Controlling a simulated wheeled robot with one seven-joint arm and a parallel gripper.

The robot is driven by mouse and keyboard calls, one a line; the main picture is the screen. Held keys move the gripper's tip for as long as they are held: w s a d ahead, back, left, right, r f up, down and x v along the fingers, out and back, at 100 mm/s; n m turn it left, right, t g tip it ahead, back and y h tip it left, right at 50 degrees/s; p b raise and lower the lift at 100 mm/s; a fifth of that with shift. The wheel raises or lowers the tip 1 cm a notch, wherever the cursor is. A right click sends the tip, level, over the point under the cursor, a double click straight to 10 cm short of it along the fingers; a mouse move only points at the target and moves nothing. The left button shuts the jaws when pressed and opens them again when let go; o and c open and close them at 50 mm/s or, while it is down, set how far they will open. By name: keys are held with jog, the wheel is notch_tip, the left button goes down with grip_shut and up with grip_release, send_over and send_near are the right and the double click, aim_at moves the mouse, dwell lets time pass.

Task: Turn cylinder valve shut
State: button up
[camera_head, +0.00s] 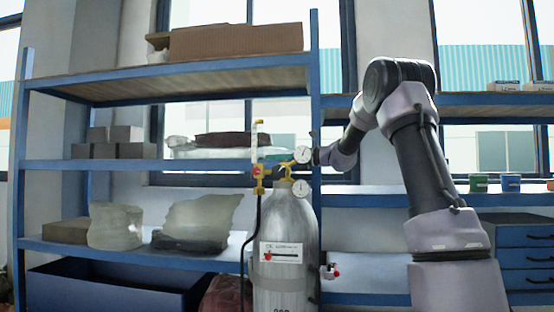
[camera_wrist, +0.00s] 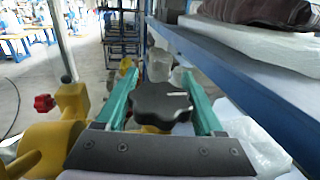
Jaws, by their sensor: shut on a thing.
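The silver gas cylinder (camera_head: 283,235) stands upright in front of the shelf rack, with a white label on its side. A yellow regulator (camera_head: 258,172) with round white gauges and a flow tube sits at its top. The black lobed valve knob (camera_wrist: 161,103) with a white mark shows in the wrist view. My gripper (camera_wrist: 165,95) has its two green fingers on either side of the knob and is shut on it. In the head view my gripper (camera_head: 296,168) is at the cylinder's top, partly hidden by the gauges.
A red knob (camera_wrist: 44,103) on yellow fittings is close to the left of my gripper. A blue shelf edge (camera_wrist: 205,68) with wrapped material runs close on the right. A black hose (camera_head: 257,225) hangs left of the cylinder.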

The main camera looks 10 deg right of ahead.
jog(key=o, duration=1.4)
jog(key=shift+c, duration=0.2)
jog(key=shift+d, duration=0.1)
jog(key=v, duration=1)
jog(key=shift+s+d, duration=0.25)
